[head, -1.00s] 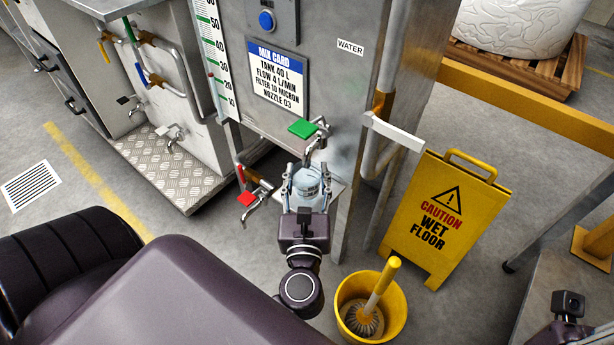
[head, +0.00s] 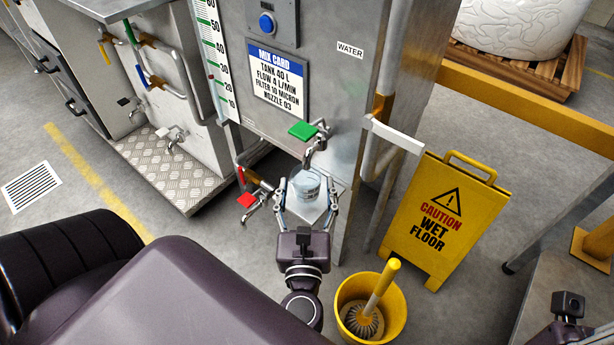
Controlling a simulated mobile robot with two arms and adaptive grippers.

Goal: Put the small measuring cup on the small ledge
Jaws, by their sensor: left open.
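The small measuring cup (head: 306,184) is clear with a bluish tint and stands upright on the small ledge (head: 341,188), a metal shelf on the front of the tank cabinet. It is below the spout of the green-handled tap (head: 312,138). My left gripper (head: 307,196) is open, with its fingers spread on either side of the cup and its palm nearer to me. The fingers look apart from the cup. Part of my right arm shows at the lower right edge, but its gripper fingers are not visible.
A red-handled tap (head: 250,200) is just left of the ledge. A white-handled lever (head: 393,134) juts out at right. A yellow bucket with a brush (head: 343,292) and a yellow wet-floor sign (head: 440,215) stand on the floor to the right.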

